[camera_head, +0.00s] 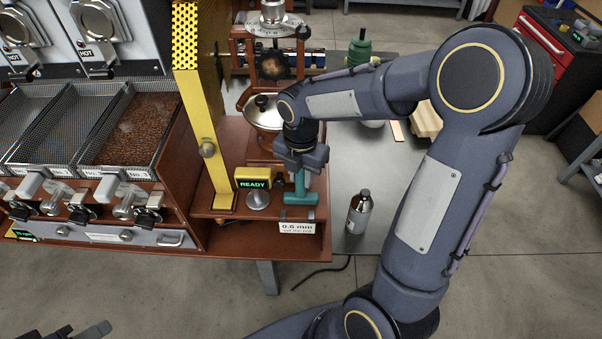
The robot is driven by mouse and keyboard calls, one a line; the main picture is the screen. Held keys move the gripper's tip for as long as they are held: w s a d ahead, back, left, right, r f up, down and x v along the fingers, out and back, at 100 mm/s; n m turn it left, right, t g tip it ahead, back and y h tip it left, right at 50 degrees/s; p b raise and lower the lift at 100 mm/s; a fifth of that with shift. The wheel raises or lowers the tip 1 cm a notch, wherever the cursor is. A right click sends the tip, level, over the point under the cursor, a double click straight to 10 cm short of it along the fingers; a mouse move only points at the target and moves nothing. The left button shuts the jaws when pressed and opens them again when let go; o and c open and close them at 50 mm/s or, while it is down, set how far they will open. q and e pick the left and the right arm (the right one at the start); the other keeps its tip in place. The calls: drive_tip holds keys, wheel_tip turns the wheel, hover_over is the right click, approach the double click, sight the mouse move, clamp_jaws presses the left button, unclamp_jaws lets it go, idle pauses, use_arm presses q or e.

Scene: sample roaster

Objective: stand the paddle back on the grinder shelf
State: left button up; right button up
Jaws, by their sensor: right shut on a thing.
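The teal paddle (300,197) is upright, its wide foot down, at the front right of the reddish-brown grinder shelf (237,228). My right gripper (300,169) points down and is shut on the top of the paddle, hiding it there. I cannot tell whether the foot touches the shelf. The grinder (272,28) with its dial stands behind my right wrist, partly hidden. A dark piece of my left gripper (84,332) shows at the bottom left edge, mostly out of frame.
A green READY display (253,184) stands just left of the paddle, beside a yellow post (200,110). A "0.6 mm" card (298,228) is in front. A dark bottle (358,212) stands on the grey table (345,170) to the right. Roaster trays (125,125) fill the left.

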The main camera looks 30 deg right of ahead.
drive_tip(key=o, duration=1)
drive_tip(key=shift+f, duration=0.1)
wheel_tip(320, 180, up, 12)
drive_tip(key=shift+f, duration=0.1)
drive_tip(key=shift+s+r, duration=0.1)
drive_tip(key=shift+r, duration=0.1)
drive_tip(key=s+a+f+m+t+y, duration=0.1)
drive_tip(key=s+a+m+t+y, duration=0.1)
drive_tip(key=s+m, duration=0.6)
drive_tip(key=s+a+f+m+t+y, duration=0.1)
drive_tip(key=s+m, duration=0.7)
drive_tip(key=m, duration=1)
drive_tip(key=shift+s+a+f+t+y, duration=0.4)
drive_tip(key=shift+a+f+t, duration=0.3)
drive_tip(key=shift+t, duration=0.6)
drive_tip(key=shift+d, duration=0.1)
